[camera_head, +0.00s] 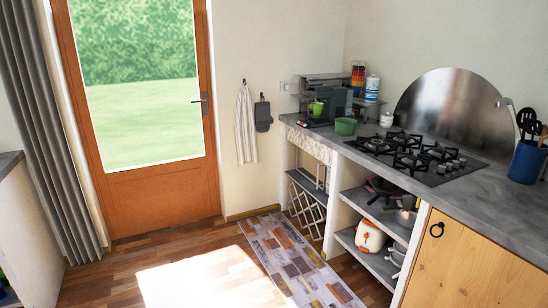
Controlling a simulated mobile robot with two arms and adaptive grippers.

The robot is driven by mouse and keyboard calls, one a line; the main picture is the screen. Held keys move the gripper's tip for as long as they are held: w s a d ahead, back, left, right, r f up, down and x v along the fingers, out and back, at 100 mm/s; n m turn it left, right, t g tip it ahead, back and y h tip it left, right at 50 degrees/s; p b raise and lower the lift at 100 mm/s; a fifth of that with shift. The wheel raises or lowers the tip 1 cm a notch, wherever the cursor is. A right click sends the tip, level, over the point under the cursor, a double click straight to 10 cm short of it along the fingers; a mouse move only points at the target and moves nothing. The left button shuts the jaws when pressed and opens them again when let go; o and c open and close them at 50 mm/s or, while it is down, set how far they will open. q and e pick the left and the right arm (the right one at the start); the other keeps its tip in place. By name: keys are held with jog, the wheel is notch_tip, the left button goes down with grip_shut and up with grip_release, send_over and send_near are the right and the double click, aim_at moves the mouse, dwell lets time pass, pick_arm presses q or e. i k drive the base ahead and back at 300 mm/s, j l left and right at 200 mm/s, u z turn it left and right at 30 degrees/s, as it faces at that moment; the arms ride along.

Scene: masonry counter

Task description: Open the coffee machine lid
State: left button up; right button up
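A dark grey and silver coffee machine (331,103) stands at the far left end of the grey counter, against the back wall. A small lime-green cup (317,108) shows at its front left. Its top looks flat, but it is too small to tell whether the lid is open or shut. Neither of my grippers is in view.
A black gas hob (412,155) and a blue utensil pot (526,162) are further right. A patterned rug (298,262) lies before the counter; the wood floor is otherwise clear.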

aim_at(321, 87)
jog(key=i+l, duration=0.2)
jog(key=i, duration=0.6)
jog(key=i+l+z, duration=0.15)
jog(key=i, duration=0.65)
jog(key=i+l, duration=0.25)
jog(key=i, duration=0.55)
jog(key=z, duration=0.05)
